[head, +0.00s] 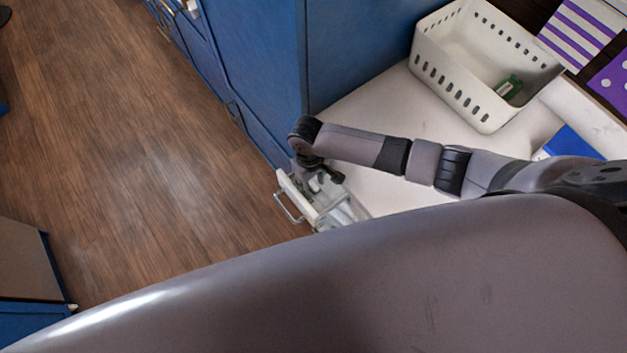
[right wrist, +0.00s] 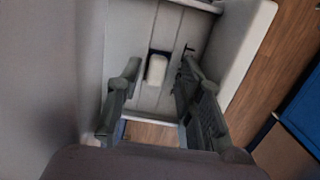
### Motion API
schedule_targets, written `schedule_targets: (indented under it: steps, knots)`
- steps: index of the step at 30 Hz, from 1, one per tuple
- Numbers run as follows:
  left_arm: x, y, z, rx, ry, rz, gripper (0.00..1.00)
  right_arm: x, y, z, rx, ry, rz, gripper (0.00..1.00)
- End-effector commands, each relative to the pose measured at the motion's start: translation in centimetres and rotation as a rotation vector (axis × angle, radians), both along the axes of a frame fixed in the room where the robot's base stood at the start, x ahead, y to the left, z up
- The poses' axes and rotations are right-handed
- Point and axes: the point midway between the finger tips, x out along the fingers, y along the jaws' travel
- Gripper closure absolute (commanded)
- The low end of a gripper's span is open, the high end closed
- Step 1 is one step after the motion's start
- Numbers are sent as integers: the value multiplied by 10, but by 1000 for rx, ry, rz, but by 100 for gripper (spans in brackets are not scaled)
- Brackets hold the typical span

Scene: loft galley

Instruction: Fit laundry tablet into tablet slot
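A small white block, apparently the laundry tablet (right wrist: 156,70), sits at a dark rectangular recess, apparently the tablet slot (right wrist: 161,52), in the pale drawer's floor. I cannot tell whether it is fully seated. My right gripper (right wrist: 160,63) is open. Its two dark fingers stand on either side of the block, with a gap visible on each side. In the head view my right gripper (head: 322,182) reaches down into the pulled-out drawer (head: 296,196), and the block is not clear there. My left gripper is not in view.
A white perforated basket (head: 462,92) with a green item (head: 508,87) stands on the pale counter (head: 375,105). A blue item (head: 571,143) lies at right. Blue cabinets (head: 350,45) border the counter. Open wooden floor (head: 130,150) fills the left.

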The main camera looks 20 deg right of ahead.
Motion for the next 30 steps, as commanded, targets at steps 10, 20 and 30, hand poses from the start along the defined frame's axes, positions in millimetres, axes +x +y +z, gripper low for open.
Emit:
schedule_targets:
  steps: [10, 20, 30]
  knots:
    - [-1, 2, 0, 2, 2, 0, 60, 3, -4, 4, -9, -3, -3, 61]
    - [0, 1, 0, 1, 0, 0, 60, 9, -1, 65, -6, -7, -3, 61]
    - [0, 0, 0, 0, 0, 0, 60, 12, 3, 115, -6, -2, -1, 61]
